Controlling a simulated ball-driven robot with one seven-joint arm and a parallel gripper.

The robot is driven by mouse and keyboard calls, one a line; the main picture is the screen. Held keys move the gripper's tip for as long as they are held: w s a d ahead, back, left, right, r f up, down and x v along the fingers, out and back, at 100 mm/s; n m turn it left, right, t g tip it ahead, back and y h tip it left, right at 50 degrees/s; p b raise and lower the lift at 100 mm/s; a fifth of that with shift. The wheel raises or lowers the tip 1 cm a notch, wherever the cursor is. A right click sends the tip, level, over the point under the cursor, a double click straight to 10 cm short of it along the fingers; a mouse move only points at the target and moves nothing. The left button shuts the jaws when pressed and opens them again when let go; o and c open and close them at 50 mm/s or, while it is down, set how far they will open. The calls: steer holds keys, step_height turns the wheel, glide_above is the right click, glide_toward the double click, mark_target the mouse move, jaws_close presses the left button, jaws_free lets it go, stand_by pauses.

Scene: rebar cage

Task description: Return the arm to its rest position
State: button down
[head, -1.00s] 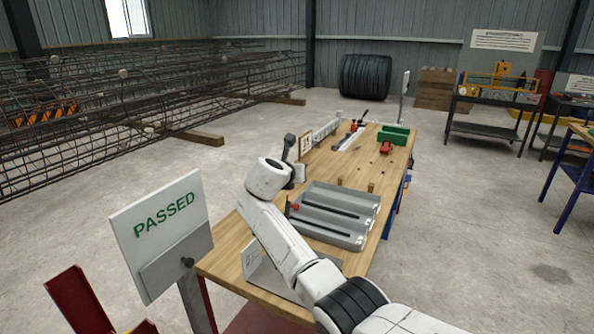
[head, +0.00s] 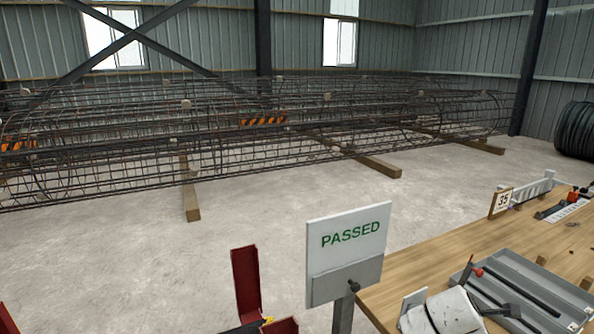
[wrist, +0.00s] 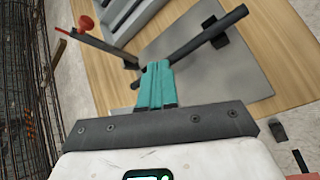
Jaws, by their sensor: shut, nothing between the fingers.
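My gripper (wrist: 156,80) shows in the wrist view as teal fingers, shut together with nothing between them. It points over a grey plate (wrist: 225,85) on the wooden workbench (wrist: 283,40). Dark bars stand close to the fingertips, one with a red knob (wrist: 86,23); I cannot tell whether they touch. In the head view, a white part of my arm is at the lower right, over the near end of the workbench (head: 420,275). The fingers cannot be made out there.
A PASSED sign (head: 348,240) on a post stands beside the bench's near end. A grey grooved fixture (head: 530,285) and a sign reading 35 (head: 501,202) are on the bench. A long rebar cage (head: 270,130) lies on timbers behind.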

steer(key=s+a+f+m, duration=0.1)
steer(key=s+f, duration=0.1)
steer(key=s+a+f+m+y, duration=0.1)
steer(key=s+a+f, duration=0.1)
steer(key=s, duration=0.1)
steer(key=s+a+f+m+y, duration=0.1)
steer(key=s+f+m, duration=0.1)
steer(key=s+f, duration=0.1)
steer(key=shift+a+g, duration=0.4)
steer(key=s+a+f+m+g+y, duration=0.1)
steer(key=s+a+m, duration=0.3)
steer(key=s, duration=0.6)
steer(key=s+a+f+m+g+y, duration=0.1)
steer(key=s+a+f+m+y, duration=0.1)
steer(key=s, duration=0.9)
steer(key=s+a+f+m+g+y, duration=0.1)
steer(key=s+a+m+y, duration=0.2)
steer(key=s+a+m, duration=0.4)
steer(key=s, duration=0.4)
steer(key=shift+f, duration=0.35)
steer(key=shift+d, duration=0.1)
